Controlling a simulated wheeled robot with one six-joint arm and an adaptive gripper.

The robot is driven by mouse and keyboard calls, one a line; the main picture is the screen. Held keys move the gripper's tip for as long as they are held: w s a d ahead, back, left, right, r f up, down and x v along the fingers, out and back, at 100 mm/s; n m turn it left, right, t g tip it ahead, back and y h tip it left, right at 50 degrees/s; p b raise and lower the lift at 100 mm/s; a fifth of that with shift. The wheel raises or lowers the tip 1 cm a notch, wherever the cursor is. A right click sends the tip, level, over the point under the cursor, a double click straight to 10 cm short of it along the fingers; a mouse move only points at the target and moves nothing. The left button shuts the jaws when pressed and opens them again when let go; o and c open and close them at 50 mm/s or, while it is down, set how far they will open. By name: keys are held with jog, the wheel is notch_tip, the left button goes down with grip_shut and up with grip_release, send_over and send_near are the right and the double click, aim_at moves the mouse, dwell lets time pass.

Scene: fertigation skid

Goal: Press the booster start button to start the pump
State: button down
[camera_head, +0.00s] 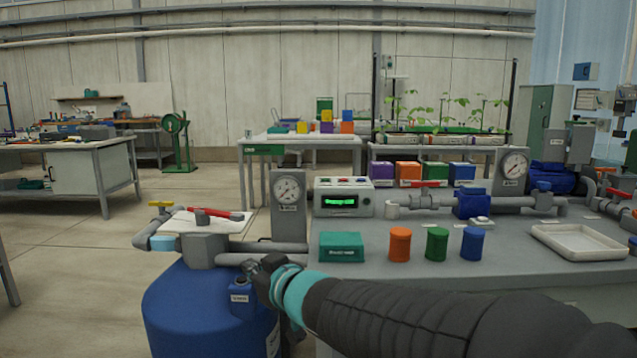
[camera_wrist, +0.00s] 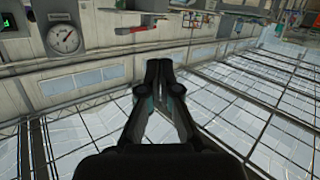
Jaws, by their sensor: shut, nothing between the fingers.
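A pale control box (camera_head: 343,197) with a lit green display stands on the grey bench, right of a dial gauge. Small coloured buttons (camera_head: 343,181) sit on its top; their labels are too small to read, so I cannot tell which is the booster start button. In the wrist view only the green display (camera_wrist: 6,23) shows, at the upper left edge. My gripper (camera_head: 262,270) is low in front of the bench, left of and below the box, and apart from it. In the wrist view my gripper (camera_wrist: 158,66) has its fingers together and empty.
A dial gauge (camera_head: 288,190) stands left of the box. A blue tank (camera_head: 190,305) with pipes and a red-handled valve (camera_head: 215,213) is beside my gripper. A teal box (camera_head: 342,247), coloured cups (camera_head: 437,244) and a white tray (camera_head: 578,242) occupy the bench front.

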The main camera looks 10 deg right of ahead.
jog(key=s+d+f+m+g+h, duration=0.1)
jog(key=s+d+f+m+h, duration=0.2)
jog(key=d, duration=0.4)
jog(key=s+d+f+m+g+h, duration=0.1)
jog(key=s+d+f+h, duration=0.2)
jog(key=d+f+h, duration=0.3)
jog(key=s+d+f+m+g, duration=0.2)
jog(key=s+d, duration=0.1)
jog(key=s, duration=0.7)
jog(key=s+d+f+m+g, duration=0.2)
jog(key=s+d+g, duration=0.1)
jog(key=s, duration=0.7)
jog(key=shift+d+g, duration=0.3)
jog(key=shift+d, duration=0.5)
jog(key=shift+s, duration=0.15)
